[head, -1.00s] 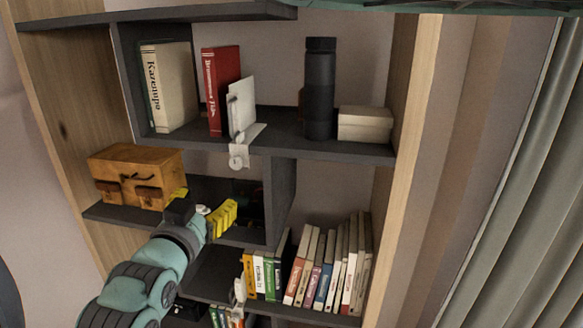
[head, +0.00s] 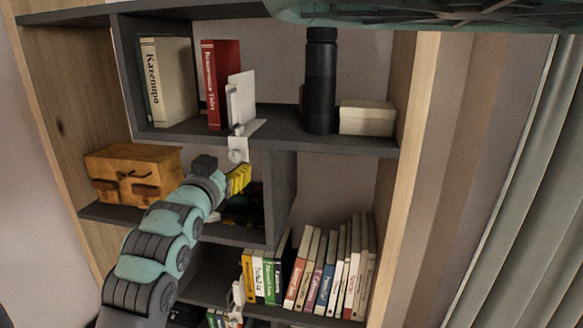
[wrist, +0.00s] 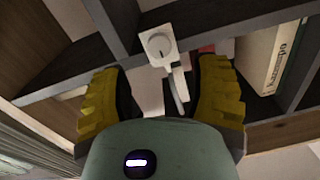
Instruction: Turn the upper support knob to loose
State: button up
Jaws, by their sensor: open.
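The upper support (head: 241,129) is a white clamp on the front edge of the upper shelf, with a flat plate standing on the shelf. Its round white knob (head: 236,156) hangs just below the shelf edge. In the wrist view the knob (wrist: 158,46) faces me, with a dark mark on its face. My gripper (head: 238,180), with yellow ribbed fingers, is just below the knob in the head view. In the wrist view its fingers (wrist: 160,75) are spread wide and empty. The knob lies ahead, between their directions, apart from both.
A second white support (head: 238,293) is on the lower shelf. A red book (head: 220,85), black bottle (head: 320,82) and pale box (head: 367,118) stand on the upper shelf. A brown case (head: 133,174) sits left of my arm. A vertical divider (head: 281,198) is to the right.

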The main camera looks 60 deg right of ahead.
aim_at(235, 157)
jog(key=shift+p+x, duration=1.85)
jog(key=shift+x, duration=0.75)
jog(key=shift+d+p, duration=0.3)
jog(key=shift+d, duration=0.1)
jog(key=shift+o, duration=0.4)
jog(key=shift+w, duration=0.1)
grip_shut()
